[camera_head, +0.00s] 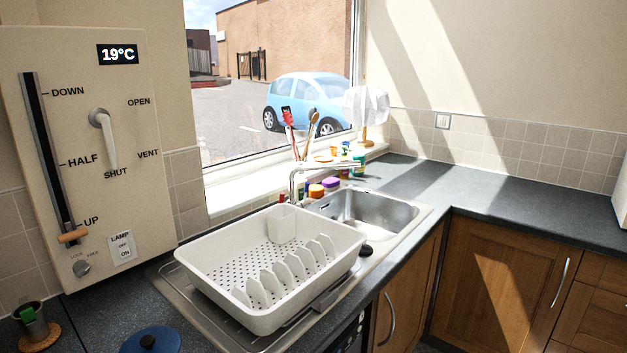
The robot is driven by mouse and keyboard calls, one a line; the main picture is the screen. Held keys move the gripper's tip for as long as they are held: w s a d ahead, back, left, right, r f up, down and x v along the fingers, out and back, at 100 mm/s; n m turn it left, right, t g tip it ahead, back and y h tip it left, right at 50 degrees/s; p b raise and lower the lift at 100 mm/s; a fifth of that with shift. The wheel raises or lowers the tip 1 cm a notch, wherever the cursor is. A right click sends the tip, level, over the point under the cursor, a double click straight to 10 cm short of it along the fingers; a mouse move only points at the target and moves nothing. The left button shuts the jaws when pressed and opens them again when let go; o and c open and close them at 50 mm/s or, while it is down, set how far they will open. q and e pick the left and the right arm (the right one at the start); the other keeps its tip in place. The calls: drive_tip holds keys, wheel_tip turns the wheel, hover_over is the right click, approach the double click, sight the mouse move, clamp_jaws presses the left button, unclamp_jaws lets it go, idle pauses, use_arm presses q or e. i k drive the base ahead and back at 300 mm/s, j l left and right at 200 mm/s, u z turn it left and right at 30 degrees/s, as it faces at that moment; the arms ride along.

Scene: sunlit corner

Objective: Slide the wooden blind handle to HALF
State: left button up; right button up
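The wooden blind handle (73,237) is a short light-wood bar at the lower end of a dark vertical slot (48,150) in the cream control panel (130,195) at the left. It sits a little below the UP mark (91,222). The HALF mark (83,161) is about midway along the slot, and DOWN (68,92) is near its top. Neither of my grippers is in view, and nothing touches the handle.
Right of the slot, the panel carries a white lever (104,135) pointing at SHUT, a round knob (82,268) and a lamp switch (122,248). Below are a dark cup (36,325) and a blue lid (152,341). A white dish rack (340,262) stands by the sink (375,212).

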sight(71, 234)
drive_tip(key=u, duration=1.3)
